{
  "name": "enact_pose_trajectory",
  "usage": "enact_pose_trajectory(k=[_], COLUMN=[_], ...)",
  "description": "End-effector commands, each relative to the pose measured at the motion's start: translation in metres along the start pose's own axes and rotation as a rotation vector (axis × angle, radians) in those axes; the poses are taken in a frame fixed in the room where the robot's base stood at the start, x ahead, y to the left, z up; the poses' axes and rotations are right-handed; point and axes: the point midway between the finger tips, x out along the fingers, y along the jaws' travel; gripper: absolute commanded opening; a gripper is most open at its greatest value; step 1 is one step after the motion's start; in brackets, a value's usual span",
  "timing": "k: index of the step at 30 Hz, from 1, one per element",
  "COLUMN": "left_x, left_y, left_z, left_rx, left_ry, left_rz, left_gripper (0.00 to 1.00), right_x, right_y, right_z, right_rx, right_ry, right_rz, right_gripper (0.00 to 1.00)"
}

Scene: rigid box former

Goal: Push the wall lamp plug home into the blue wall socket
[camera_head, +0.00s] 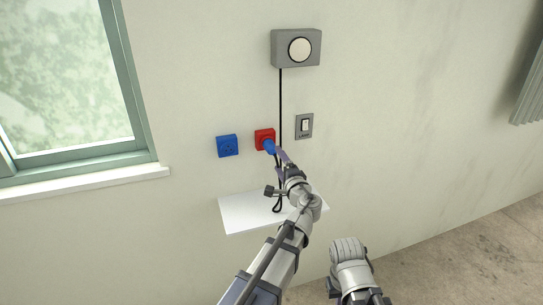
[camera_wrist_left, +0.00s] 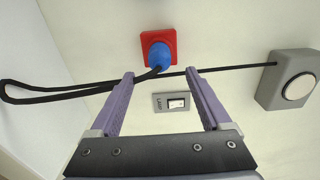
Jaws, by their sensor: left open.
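The lamp's blue plug (camera_head: 269,146) is at the red wall socket (camera_head: 263,134), not at the blue wall socket (camera_head: 227,146), which is empty. In the left wrist view the plug (camera_wrist_left: 159,55) covers part of the red socket (camera_wrist_left: 172,38); I cannot tell how deep it sits. My left gripper (camera_wrist_left: 160,73) is open, its two fingertips just short of the plug and apart from it. In the head view the left gripper (camera_head: 280,157) is just below the plug. My right gripper is not in view; only part of that arm shows.
The wall lamp (camera_head: 283,48) hangs above, with a black cord (camera_head: 280,100) running down to the plug. A light switch (camera_head: 304,126) is right of the red socket. A white shelf (camera_head: 238,212) juts out below. A window (camera_head: 65,85) is at left.

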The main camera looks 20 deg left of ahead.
Motion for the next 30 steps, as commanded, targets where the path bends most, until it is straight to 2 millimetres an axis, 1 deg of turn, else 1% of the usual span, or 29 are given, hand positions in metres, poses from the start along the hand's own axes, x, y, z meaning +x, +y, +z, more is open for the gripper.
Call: enact_pose_trajectory(k=[9, 13, 17, 24, 30], left_x=[0.001, 0.007, 0.022, 0.056, 0.077], left_y=[0.000, 0.000, 0.000, 0.000, 0.000], left_z=[0.000, 0.000, -0.001, -0.001, 0.000], left_rx=[0.000, 0.000, 0.000, -0.001, -0.001], left_ry=[0.000, -0.002, -0.003, -0.003, -0.002], left_rz=[0.000, 0.000, 0.000, 0.001, 0.001], left_gripper=[0.81, 0.81, 0.81, 0.81, 0.81], right_x=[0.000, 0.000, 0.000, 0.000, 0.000], right_y=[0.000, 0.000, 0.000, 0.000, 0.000], right_z=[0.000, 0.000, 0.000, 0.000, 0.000], right_rx=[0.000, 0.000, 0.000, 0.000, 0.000], right_ry=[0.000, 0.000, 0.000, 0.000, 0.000], right_rz=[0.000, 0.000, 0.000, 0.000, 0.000], right_gripper=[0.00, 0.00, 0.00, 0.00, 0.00])
